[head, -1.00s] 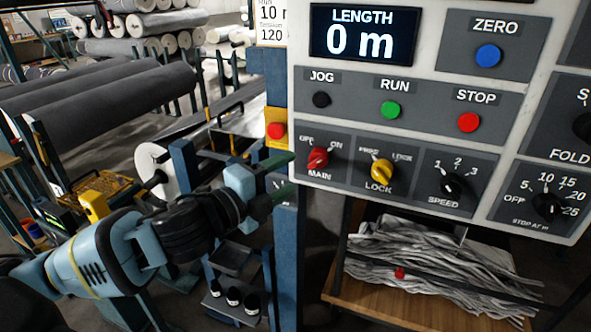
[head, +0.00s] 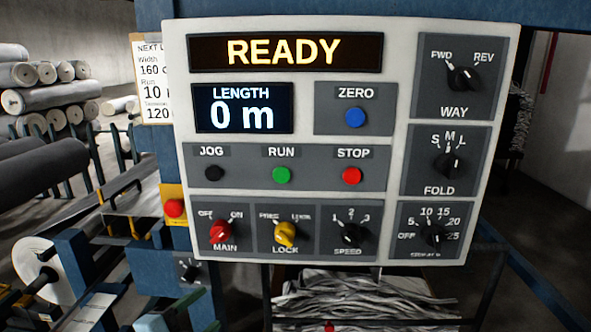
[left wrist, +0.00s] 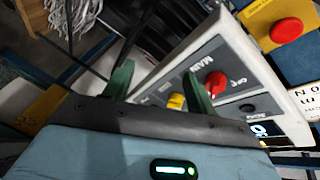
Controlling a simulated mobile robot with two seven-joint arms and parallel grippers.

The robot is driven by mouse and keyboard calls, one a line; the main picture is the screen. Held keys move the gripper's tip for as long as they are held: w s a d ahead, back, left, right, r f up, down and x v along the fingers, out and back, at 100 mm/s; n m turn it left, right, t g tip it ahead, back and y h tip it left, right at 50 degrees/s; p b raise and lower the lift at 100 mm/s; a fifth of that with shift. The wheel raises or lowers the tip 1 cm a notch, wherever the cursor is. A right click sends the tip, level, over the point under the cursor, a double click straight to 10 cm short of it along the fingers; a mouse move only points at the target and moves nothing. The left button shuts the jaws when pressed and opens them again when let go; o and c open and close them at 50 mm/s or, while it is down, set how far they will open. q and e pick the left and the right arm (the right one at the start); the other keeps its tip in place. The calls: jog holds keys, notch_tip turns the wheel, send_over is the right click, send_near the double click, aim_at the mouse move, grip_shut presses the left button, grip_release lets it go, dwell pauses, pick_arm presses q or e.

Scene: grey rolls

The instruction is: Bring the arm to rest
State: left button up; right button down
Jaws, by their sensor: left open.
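My left gripper (head: 188,302) shows at the bottom left edge of the head view, low and left of the control panel (head: 400,150); most of its arm is out of frame. In the left wrist view its two green fingers (left wrist: 158,72) stand apart with nothing between them. Beyond them in that view are the panel's red MAIN knob (left wrist: 215,84) and yellow LOCK knob (left wrist: 176,101). In the head view the red MAIN knob (head: 220,231) appears turned toward ON, and the display (head: 285,52) reads READY. My right gripper is not in view.
A red button on a yellow box (head: 174,208) sits left of the panel. Blue posts and a white roll end (head: 36,270) stand at lower left. Grey rolls (head: 45,165) lie at far left.

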pick_arm(q)
jog(key=s+f+n+g+y, duration=0.1)
jog(key=s+f+n, duration=0.15)
jog(key=f, duration=0.35)
jog(key=s+f+n+y, duration=0.1)
jog(key=s+f+n, duration=0.15)
jog(key=f, duration=0.35)
jog(key=s+a+f+n+g+y, duration=0.1)
jog(key=s+f+n, duration=0.4)
jog(key=s+f, duration=0.5)
jog(key=s+a+f+n+g+y, duration=0.2)
jog(key=s+f+n, duration=0.3)
jog(key=s+f, duration=0.5)
jog(key=shift+s+f+n+g, duration=0.4)
jog(key=shift+f+g, duration=0.1)
jog(key=shift+g, duration=0.3)
jog(key=shift+d, duration=0.1)
